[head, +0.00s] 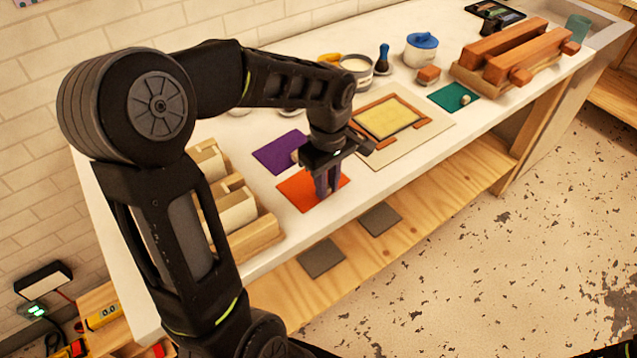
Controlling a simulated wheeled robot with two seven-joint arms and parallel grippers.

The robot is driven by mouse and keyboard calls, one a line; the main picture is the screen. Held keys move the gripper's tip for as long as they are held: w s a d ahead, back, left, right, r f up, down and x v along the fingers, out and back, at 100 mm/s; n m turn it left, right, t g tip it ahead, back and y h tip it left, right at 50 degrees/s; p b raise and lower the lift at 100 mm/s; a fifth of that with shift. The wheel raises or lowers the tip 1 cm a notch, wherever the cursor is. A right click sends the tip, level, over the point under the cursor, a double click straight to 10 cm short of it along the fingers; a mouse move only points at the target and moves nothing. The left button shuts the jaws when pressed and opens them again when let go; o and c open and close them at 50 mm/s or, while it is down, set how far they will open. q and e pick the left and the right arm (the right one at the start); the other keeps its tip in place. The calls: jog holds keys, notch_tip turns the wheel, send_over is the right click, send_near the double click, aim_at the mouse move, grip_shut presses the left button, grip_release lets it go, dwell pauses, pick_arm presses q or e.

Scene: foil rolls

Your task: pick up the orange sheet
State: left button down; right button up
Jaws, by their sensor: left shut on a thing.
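The orange sheet (297,189) lies at the front part of the white table, looking flat; I cannot tell whether it touches the tabletop everywhere. My left gripper (327,192) points down over its right half, with the fingers shut on it. The fingers hide the exact part they hold. My right gripper is not in view.
A purple sheet (280,152) lies just behind the orange one. A wooden rack (257,238) stands to the left, and a framed yellow panel (388,117) to the right. A green sheet (449,97) with a small knob lies farther right. Two grey squares lie on the lower shelf (440,195).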

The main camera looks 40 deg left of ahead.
pick_arm(q)
notch_tip(320, 180, up, 10)
jog(key=shift+b, duration=0.45)
dwell(0.5)
